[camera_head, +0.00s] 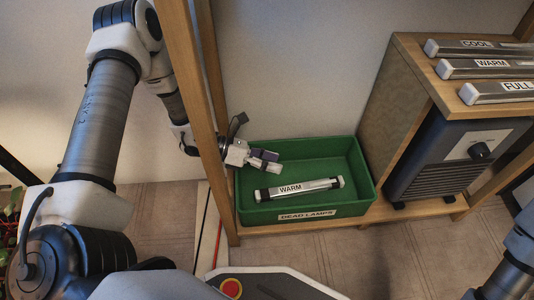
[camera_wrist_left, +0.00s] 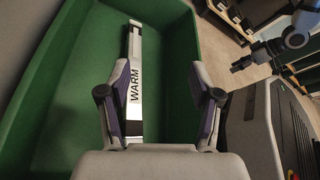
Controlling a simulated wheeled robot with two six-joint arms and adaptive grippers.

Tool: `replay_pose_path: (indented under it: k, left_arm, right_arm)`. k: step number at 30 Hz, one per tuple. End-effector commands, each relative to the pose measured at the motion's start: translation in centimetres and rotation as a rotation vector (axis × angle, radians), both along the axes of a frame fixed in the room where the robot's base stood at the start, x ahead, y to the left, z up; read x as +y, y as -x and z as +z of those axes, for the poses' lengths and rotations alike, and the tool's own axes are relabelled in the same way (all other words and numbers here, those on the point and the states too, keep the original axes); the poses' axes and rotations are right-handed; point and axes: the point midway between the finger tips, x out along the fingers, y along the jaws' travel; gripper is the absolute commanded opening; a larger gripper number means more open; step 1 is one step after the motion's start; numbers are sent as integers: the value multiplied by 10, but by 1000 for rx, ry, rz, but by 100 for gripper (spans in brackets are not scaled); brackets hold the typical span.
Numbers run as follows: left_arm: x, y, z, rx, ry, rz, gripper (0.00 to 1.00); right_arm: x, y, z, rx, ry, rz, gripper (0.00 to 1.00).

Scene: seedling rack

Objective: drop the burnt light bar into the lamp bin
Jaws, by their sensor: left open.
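The light bar (camera_head: 300,188), labelled WARM with dark end caps, lies inside the green lamp bin (camera_head: 300,212), whose front label reads DEAD LAMPS. The bar also shows in the left wrist view (camera_wrist_left: 134,85), lying lengthwise in the bin (camera_wrist_left: 180,60). My left gripper (camera_head: 266,160) is over the back left part of the bin, behind the bar in the head view. In the left wrist view its fingers (camera_wrist_left: 160,78) are spread apart, with nothing gripped between them. My right arm shows at the right edge; its small dark end (camera_wrist_left: 238,65) is too unclear to read.
A wooden post (camera_head: 188,90) stands close beside my left forearm and the bin. Right of the bin is a wooden shelf (camera_head: 420,80) with several bars labelled COOL, WARM and FULL (camera_head: 512,88). A dark heater-like box (camera_head: 440,160) sits beneath it.

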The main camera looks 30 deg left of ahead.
Motion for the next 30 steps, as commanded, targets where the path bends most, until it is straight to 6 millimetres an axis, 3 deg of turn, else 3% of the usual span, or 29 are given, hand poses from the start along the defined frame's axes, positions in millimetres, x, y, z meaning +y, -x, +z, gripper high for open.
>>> replay_pose_path:
  k: [5, 12, 18, 30]
  left_arm:
    - [19, 6, 8, -2, 2, 7, 64]
    - [68, 27, 27, -6, 6, 8, 64]
    - [96, 40, 37, -5, 5, 4, 64]
    - [104, 45, 38, -1, 0, 0, 64]
  right_arm:
    - [0, 0, 0, 0, 0, 0, 40]
    - [0, 0, 0, 0, 0, 0, 40]
    - [0, 0, 0, 0, 0, 0, 40]
    - [0, 0, 0, 0, 0, 0, 40]
